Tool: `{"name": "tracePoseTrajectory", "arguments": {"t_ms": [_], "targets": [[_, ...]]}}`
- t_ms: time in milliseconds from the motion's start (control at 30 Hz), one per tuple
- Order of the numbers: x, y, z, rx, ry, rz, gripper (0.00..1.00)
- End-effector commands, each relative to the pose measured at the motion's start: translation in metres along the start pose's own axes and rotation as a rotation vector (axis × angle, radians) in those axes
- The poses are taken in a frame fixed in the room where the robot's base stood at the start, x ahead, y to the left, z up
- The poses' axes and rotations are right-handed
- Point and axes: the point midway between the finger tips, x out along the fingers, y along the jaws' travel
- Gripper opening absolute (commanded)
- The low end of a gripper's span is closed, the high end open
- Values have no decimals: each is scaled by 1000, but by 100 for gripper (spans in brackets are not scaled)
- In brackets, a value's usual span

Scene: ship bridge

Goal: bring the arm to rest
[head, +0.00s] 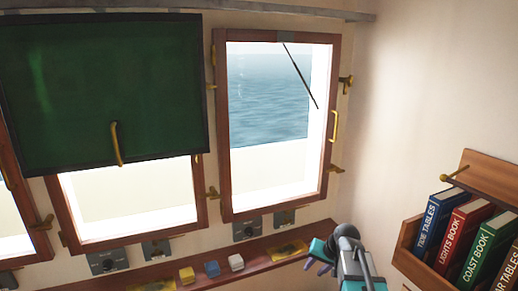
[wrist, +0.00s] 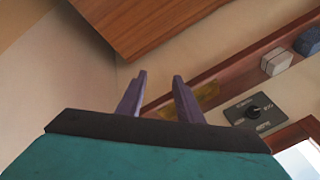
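My gripper (head: 312,266) is teal with purple fingers and shows low in the head view, near the wooden ledge under the windows. In the wrist view my gripper (wrist: 160,85) has its two fingers apart, with nothing between them. Part of my arm runs down out of the bottom of the head view.
The narrow ledge (head: 262,265) carries a yellow block (head: 187,275), a blue block (head: 211,269) and a white block (head: 236,262). A wooden book rack (head: 408,254) with several books is on the right wall. A window (head: 270,120) and a green panel (head: 100,90) are behind.

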Motion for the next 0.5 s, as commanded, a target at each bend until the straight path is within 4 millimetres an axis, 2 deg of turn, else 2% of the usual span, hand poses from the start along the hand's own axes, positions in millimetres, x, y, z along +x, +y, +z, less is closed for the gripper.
{"name": "tracePoseTrajectory", "arguments": {"t_ms": [33, 200, 500], "targets": [[13, 4, 19, -17, -28, 20, 33], [47, 18, 69, -78, -110, 86, 33], [93, 47, 158, -197, -251, 199, 33]]}}
